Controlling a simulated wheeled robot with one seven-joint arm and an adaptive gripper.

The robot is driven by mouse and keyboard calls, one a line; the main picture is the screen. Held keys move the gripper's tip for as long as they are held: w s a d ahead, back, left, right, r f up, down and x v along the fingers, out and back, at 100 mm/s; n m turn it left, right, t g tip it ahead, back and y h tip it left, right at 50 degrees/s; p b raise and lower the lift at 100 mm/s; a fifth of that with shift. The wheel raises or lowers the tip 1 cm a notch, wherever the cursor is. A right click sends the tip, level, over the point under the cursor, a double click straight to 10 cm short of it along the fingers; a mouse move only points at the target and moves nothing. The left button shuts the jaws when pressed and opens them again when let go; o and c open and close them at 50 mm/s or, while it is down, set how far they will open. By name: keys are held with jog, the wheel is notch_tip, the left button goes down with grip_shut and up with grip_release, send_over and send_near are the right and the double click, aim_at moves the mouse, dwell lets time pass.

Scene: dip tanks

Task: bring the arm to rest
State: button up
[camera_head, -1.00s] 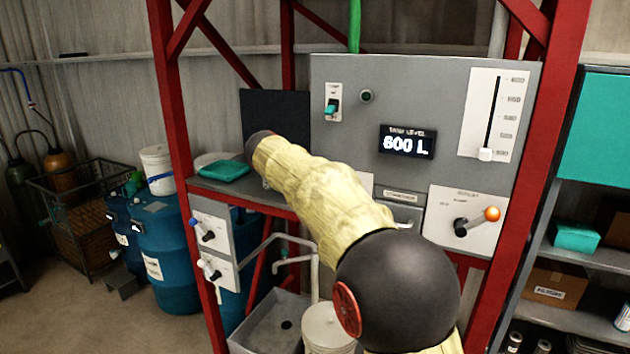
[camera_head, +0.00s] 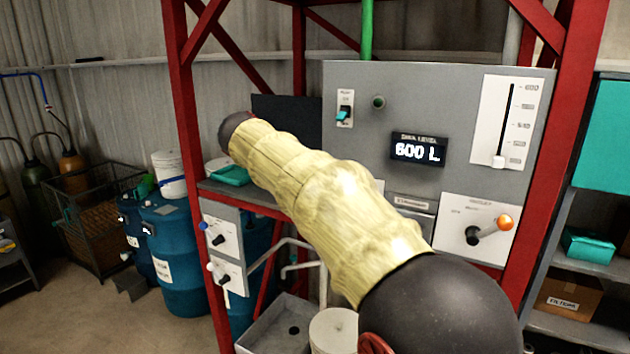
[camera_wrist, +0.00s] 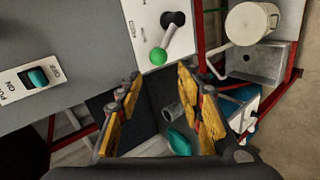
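My arm crosses the middle of the head view in a pale yellow sleeve, in front of the grey control panel. My gripper (camera_wrist: 160,76) shows in the wrist view, its two yellow-and-dark fingers spread well apart with nothing held between them. The fingers are not visible in the head view, where the arm's far end is dark and lies near the teal tray. In the wrist view the teal tray (camera_wrist: 179,142) and a small grey cylinder (camera_wrist: 173,111) show between the fingers, farther off.
The grey panel (camera_head: 360,150) carries a teal power switch (camera_head: 344,114), a 600 L display (camera_head: 418,150), a slider (camera_head: 498,162) near its bottom and an orange-knobbed lever (camera_head: 503,222). Red posts (camera_head: 187,120) frame it. Blue drums (camera_head: 178,260) stand left; shelves (camera_head: 590,265) stand right.

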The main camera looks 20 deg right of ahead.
jog(key=shift+s+a+r, duration=0.15)
jog(key=shift+a, duration=0.05)
dwell(0.4)
